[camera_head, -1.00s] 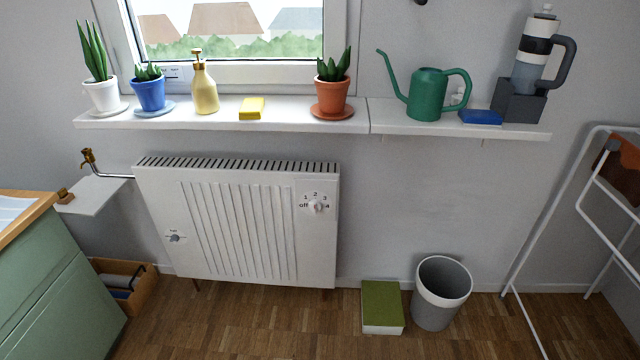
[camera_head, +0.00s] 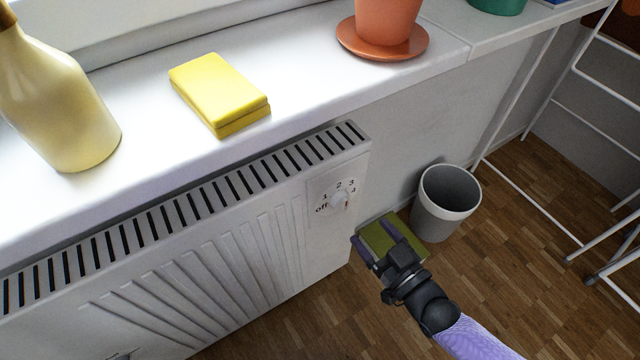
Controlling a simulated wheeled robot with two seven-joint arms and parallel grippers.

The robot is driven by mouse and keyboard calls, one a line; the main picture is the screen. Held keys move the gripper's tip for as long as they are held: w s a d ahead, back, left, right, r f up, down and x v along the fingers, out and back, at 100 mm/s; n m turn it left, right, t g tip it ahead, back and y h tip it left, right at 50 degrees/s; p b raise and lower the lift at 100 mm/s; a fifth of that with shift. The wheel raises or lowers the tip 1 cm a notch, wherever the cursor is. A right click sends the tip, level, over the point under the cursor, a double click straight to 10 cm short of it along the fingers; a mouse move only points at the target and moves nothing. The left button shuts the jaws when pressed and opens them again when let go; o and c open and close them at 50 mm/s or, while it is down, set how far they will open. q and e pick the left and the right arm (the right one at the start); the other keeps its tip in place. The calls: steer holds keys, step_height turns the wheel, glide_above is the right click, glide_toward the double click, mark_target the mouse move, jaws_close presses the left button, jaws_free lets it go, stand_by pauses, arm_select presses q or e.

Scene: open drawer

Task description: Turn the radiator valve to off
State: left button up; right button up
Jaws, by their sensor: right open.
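The radiator valve (camera_head: 339,201) is a small white knob on a pale plate at the right end of the white radiator (camera_head: 215,270). Marks "off", 1, 2, 3 and 4 stand around it. Its exact pointing direction is too small to tell. My right gripper (camera_head: 372,238) is open and empty. It shows below and to the right of the knob, apart from it, with its fingers pointing up and left. My left gripper is not in view.
A white sill overhangs the radiator and bears a yellow sponge (camera_head: 220,92), a cream bottle (camera_head: 55,100) and an orange pot on a saucer (camera_head: 382,40). A green box (camera_head: 410,243) and a grey bin (camera_head: 445,203) stand on the floor. A white rack (camera_head: 520,95) is at right.

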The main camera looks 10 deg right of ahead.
mark_target(346, 202)
steer(key=b+x, duration=0.3)
steer(key=x, duration=0.5)
steer(key=shift+w+f, duration=0.15)
steer(key=shift+f, duration=0.05)
steer(key=shift+w+a+r+b, duration=0.1)
steer(key=shift+w+a+b, duration=0.05)
steer(key=shift+w+b, duration=0.25)
steer(key=shift+w, duration=0.1)
steer(key=shift+c, duration=1.6)
steer(key=c, duration=0.7)
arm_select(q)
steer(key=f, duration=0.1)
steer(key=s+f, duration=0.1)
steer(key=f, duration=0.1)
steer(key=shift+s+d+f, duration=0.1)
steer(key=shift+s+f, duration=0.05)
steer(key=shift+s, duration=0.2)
arm_select(e)
jaws_close()
